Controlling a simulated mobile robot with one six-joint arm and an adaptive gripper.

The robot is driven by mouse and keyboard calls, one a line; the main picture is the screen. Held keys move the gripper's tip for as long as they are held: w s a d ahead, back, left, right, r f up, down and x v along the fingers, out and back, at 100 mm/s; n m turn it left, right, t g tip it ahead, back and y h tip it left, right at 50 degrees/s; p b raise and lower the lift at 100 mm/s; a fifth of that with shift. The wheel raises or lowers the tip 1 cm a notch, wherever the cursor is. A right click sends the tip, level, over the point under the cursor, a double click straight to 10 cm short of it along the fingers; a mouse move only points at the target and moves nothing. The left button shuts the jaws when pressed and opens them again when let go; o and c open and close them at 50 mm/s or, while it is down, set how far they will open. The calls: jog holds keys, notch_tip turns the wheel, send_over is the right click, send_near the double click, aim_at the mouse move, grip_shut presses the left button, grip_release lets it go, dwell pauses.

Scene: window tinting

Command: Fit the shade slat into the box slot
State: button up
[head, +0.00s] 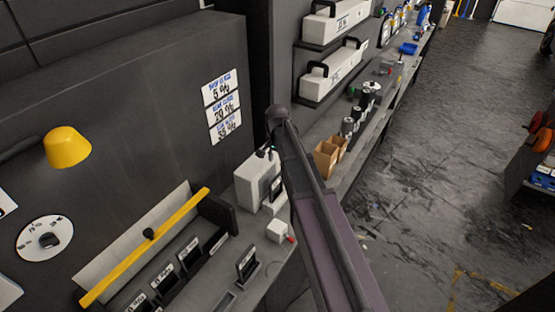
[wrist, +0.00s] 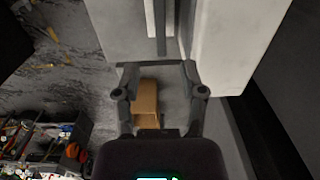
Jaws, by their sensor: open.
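My gripper (wrist: 158,72) is open in the wrist view, with nothing held between its fingers. In the head view my arm crosses the middle and my gripper is not clear. A dark shade slat (head: 246,263) with a pale label stands upright in a small holder on the bench at the lower middle. Several similar labelled slats (head: 190,252) stand in a row at the lower left. A pale box (head: 256,180) with a dark front sits on the bench left of my arm, partly hidden by it. I cannot make out which slot is the box slot.
Cardboard bins (head: 325,160) stand on the bench right of my arm; a brown one (wrist: 147,103) shows beyond my fingers. White cases (head: 335,72) sit on wall shelves. A yellow lamp (head: 67,147) juts from the left. The floor (head: 430,170) at right is largely clear.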

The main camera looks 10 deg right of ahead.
jog(key=s+n, duration=0.9)
jog(key=s, duration=1.2)
jog(key=shift+s+d, duration=0.15)
jog(key=shift+f, duration=0.1)
notch_tip(320, 180, down, 10)
jog(key=b, duration=1)
